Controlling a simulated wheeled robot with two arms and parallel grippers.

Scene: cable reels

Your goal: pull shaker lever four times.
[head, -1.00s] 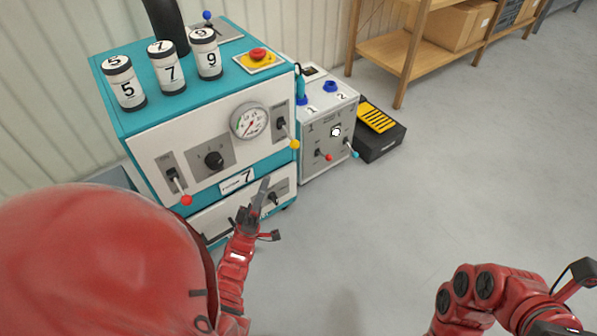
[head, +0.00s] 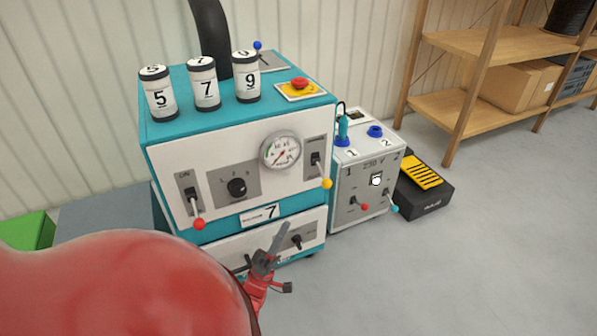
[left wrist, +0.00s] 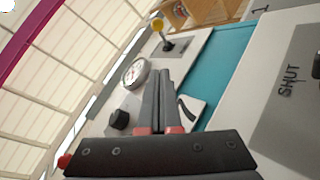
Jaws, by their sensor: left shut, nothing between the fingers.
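The teal and white machine (head: 250,215) has a lever with a yellow knob (head: 327,183) at its front right, beside a gauge. The yellow-knob lever also shows near the top of the left wrist view (left wrist: 158,25). A red-knob lever (head: 199,224) hangs at the machine's front left under an ON label. A small blue-knob lever (head: 257,45) stands on top. I cannot read which lever is the shaker's. My left gripper (head: 279,232) is shut and empty in front of the lower panel, below and left of the yellow knob. My right gripper is out of view.
Three numbered canisters (head: 207,82) and a red button (head: 300,85) sit on top of the machine. A grey box (head: 365,175) with two small levers stands to its right, beside a black and yellow pedal (head: 424,185). The floor at right is clear.

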